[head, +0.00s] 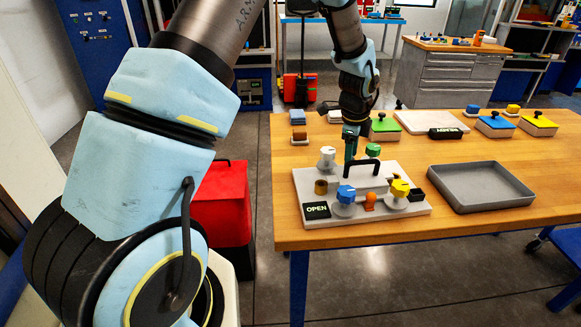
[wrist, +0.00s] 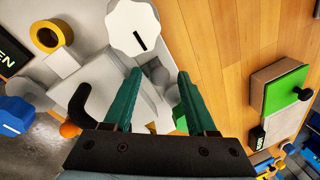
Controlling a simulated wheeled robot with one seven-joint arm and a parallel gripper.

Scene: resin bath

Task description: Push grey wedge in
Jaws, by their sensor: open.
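My gripper (head: 350,150) points down over the back of the pale fixture board (head: 400,210), behind its black handle (head: 362,167). In the wrist view my gripper (wrist: 160,73) is open, with two teal fingers apart. A small grey piece (wrist: 157,74) shows between the fingertips; it may be the grey wedge, but its shape is partly hidden and I cannot tell whether the fingers touch it. The white knob (wrist: 133,28) is just beyond the left fingertip; it also shows in the head view (head: 327,153).
A grey tray (head: 493,207) stands right. A green-topped block (head: 384,125) stands behind. Bare wood lies between board and tray.

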